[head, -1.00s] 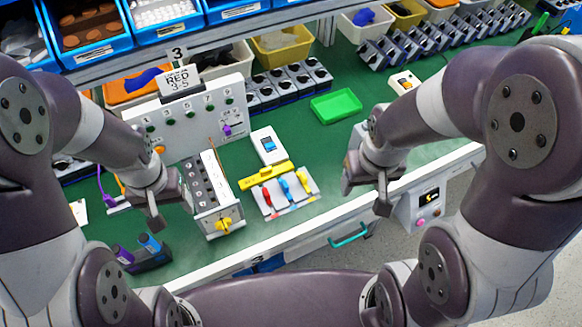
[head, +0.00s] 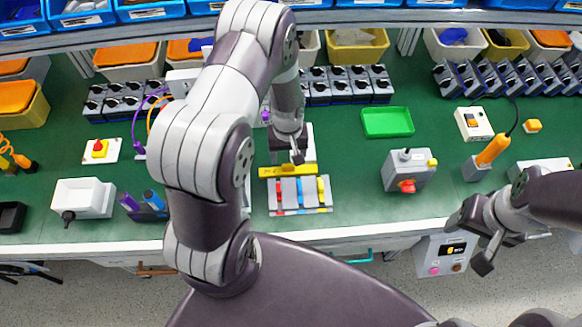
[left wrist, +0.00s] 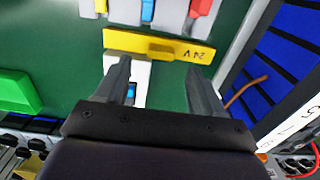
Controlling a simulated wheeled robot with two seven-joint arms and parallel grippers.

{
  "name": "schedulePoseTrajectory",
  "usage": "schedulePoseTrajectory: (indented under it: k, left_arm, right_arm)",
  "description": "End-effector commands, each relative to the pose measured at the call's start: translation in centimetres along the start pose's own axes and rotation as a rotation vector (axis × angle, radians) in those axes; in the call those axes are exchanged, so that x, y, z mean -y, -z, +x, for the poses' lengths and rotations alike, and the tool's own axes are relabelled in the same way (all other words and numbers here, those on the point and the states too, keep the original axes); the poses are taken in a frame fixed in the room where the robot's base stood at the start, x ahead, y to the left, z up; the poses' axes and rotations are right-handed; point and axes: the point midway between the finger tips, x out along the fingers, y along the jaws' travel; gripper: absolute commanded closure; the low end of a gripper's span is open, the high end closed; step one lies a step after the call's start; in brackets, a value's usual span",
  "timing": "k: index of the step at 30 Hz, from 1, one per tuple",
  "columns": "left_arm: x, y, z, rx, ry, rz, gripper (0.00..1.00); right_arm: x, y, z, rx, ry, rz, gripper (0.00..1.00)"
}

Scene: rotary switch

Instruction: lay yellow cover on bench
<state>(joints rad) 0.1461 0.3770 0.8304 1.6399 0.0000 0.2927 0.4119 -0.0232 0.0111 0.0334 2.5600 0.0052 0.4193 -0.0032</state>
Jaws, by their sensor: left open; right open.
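The yellow cover (head: 287,171) is a narrow bar along the far edge of a grey block with red, blue and yellow levers (head: 300,209). In the left wrist view the cover (left wrist: 135,42) is marked "24 V" and has a small raised grip in its middle. I cannot tell whether it rests on the block or beside it. My left gripper (head: 297,156) is over the far side of the cover; in the left wrist view its open, empty fingers (left wrist: 158,75) point at the cover, apart from its grip. My right gripper (head: 469,244) is open and empty by the bench's front edge.
A white box with a blue rocker (left wrist: 131,90) lies beneath my left gripper. The green tray (head: 387,122) and a grey box with a red knob (head: 408,170) stand to the right. Bare green bench (head: 352,170) lies between the lever block and that box.

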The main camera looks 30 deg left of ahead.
Motion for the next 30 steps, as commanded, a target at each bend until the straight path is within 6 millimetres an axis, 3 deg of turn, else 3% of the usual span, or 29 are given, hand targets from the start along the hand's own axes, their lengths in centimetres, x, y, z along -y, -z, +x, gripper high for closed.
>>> schedulePoseTrajectory:
  k: [7,15,17,21,23,24,30]
  left_arm:
    - [-0.1,-0.3,4.3,0.004,0.002,0.0,0.32]
    - [-0.2,-0.2,5.0,0.001,0.0,0.001,0.32]
    - [-0.2,-0.3,5.0,0.001,0.0,0.001,0.48]
    - [-0.2,-0.3,5.0,0.001,0.0,0.001,0.92]
    - [-0.2,-0.3,5.0,0.001,0.0,0.001,0.92]
    - [-0.2,-0.3,5.0,0.001,0.0,0.001,0.96]
    - [-0.2,-0.3,4.8,0.001,0.0,0.001,0.96]
  right_arm:
    - [0.0,0.1,-1.0,-0.001,0.0,0.0,0.37]
    - [0.0,0.1,-0.9,0.0,0.0,0.0,0.37]
    - [0.0,0.1,-0.9,0.0,0.0,0.0,0.37]
    - [0.0,0.1,-0.9,0.0,0.0,0.0,0.37]
    - [0.0,0.1,-0.9,0.0,0.0,0.0,0.37]
    - [0.0,0.1,-0.9,0.0,0.0,0.0,0.37]
    - [0.0,0.1,-0.9,0.0,0.0,0.0,0.37]
